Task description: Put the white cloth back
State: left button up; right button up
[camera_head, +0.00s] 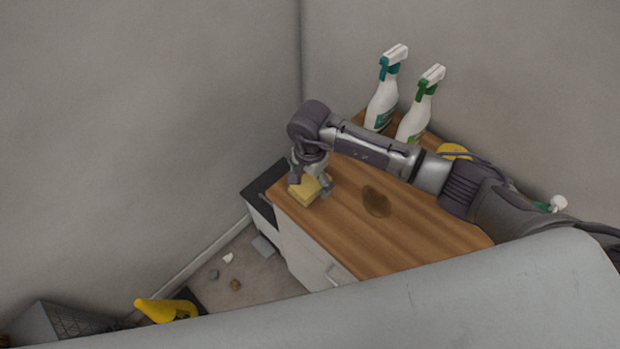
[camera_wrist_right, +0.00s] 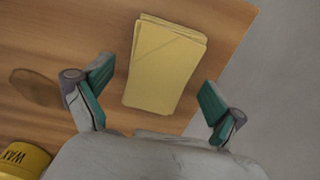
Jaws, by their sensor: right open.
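A folded pale-yellow cloth (camera_head: 304,194) lies at the left corner of the wooden countertop. It also shows in the right wrist view (camera_wrist_right: 164,66) as a neat stacked rectangle. No cloth that looks clearly white is in view. My right gripper (camera_head: 311,186) is over the yellow cloth, pointing down. In the right wrist view its two open fingers (camera_wrist_right: 157,86) are on either side of the near end of the cloth, with gaps on both sides. Whether the fingertips reach down to the cloth's height I cannot tell. My left gripper is not in view.
Two white spray bottles, one with a teal head (camera_head: 383,101) and one with a green head (camera_head: 416,118), stand at the back of the countertop (camera_head: 345,238). A dark stain (camera_head: 376,201) is on the wood. A yellow wax tin (camera_wrist_right: 22,160) is nearby. Small debris (camera_head: 235,284) lies on the floor.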

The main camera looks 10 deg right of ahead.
aim_at(310, 182)
jog(key=shift+r, duration=0.35)
notch_tip(310, 182, up, 12)
jog(key=b, duration=0.3)
jog(key=shift+f, duration=0.25)
jog(key=shift+f, duration=0.1)
